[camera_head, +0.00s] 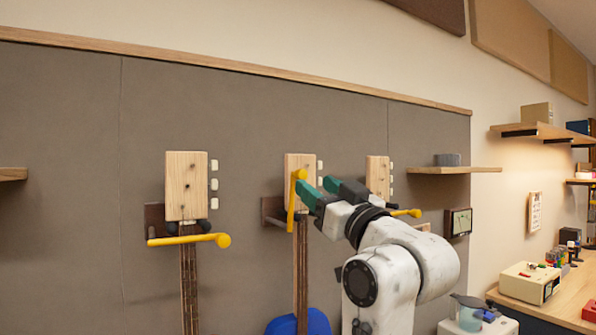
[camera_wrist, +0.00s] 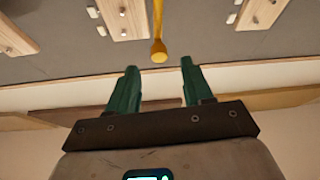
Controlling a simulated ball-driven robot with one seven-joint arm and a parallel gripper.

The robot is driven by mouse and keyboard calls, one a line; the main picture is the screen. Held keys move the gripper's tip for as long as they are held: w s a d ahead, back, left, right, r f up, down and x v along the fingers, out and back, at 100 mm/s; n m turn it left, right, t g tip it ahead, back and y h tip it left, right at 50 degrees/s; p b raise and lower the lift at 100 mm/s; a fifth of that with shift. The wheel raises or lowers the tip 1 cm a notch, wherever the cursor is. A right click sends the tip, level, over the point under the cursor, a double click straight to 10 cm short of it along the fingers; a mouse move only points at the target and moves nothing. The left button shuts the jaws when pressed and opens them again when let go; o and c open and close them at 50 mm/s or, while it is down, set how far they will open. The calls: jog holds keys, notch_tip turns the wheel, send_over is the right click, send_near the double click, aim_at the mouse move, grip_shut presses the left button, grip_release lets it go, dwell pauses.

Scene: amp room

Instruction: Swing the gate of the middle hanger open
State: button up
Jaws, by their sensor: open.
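The middle hanger's yellow gate (camera_head: 291,207) stands nearly upright in the head view, with its knob end up in front of the light wooden headstock (camera_head: 300,164). My gripper (camera_head: 318,187) is open and empty, its green fingers just right of the gate. I cannot tell whether a finger touches the gate. The middle hanger's dark bracket (camera_head: 272,211) is partly hidden behind the gate.
The left hanger's gate (camera_head: 188,240) lies level across its instrument's neck. The right hanger's gate (camera_head: 406,212) also looks level, partly hidden by my arm. A wooden desk (camera_head: 565,308) stands at the lower right.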

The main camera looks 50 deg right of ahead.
aim_at(304, 177)
jog(key=p+x, duration=0.1)
jog(key=x, duration=0.5)
jog(key=shift+w+d+r+p, duration=0.15)
jog(key=shift+w+d+p, duration=0.05)
jog(key=shift+w+p, duration=0.1)
jog(key=shift+c, duration=0.4)
grip_shut()
